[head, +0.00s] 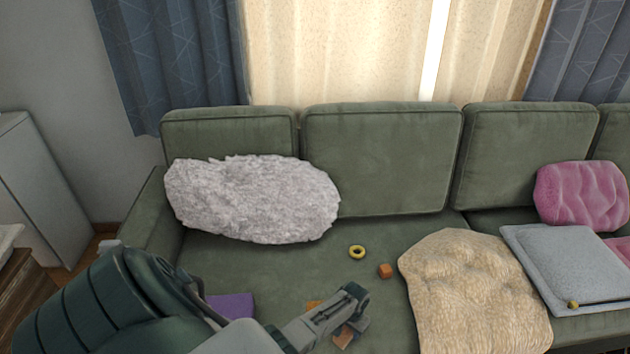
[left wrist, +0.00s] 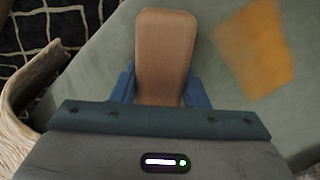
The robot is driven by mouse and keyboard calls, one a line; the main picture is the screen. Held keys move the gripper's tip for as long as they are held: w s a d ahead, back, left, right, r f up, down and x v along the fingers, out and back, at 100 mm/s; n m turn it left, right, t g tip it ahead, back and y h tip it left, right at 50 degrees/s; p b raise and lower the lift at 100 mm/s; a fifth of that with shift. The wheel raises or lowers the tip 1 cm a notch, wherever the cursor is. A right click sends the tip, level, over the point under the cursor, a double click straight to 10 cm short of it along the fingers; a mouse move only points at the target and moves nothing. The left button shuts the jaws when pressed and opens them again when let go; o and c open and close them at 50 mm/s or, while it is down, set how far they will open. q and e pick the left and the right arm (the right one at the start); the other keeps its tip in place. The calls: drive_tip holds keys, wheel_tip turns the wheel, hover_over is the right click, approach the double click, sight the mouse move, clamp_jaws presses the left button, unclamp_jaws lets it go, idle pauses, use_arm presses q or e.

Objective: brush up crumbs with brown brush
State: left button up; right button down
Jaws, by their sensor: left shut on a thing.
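My left gripper (head: 352,326) is low over the front of the green sofa seat in the head view. In the left wrist view my left gripper (left wrist: 160,92) has its blue fingers shut on the sides of the brown brush (left wrist: 165,50), whose flat wooden back shows. A bit of the brush (head: 343,338) shows below the gripper in the head view. Its bristles are hidden. A flat orange-brown patch (head: 314,305) lies on the seat just left of the gripper, and it also shows in the left wrist view (left wrist: 255,45). I cannot make out separate crumbs. My right gripper is not in view.
A purple block (head: 232,305) lies left on the seat. A yellow ring (head: 357,252) and an orange cube (head: 385,271) lie beyond the gripper. A beige blanket (head: 475,290) covers the seat to the right. A fluffy grey pillow (head: 252,199) leans on the backrest.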

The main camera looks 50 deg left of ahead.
use_arm(q)
wheel_tip(320, 180, up, 4)
drive_tip(key=shift+f+p, duration=0.1)
drive_tip(key=shift+p, duration=1.05)
drive_tip(key=shift+a+r+p, duration=0.1)
drive_tip(key=shift+r+p, duration=1.25)
drive_tip(key=shift+r, duration=0.1)
drive_tip(key=shift+r+p, duration=0.65)
drive_tip(key=shift+r, duration=0.1)
drive_tip(key=shift+f, duration=0.1)
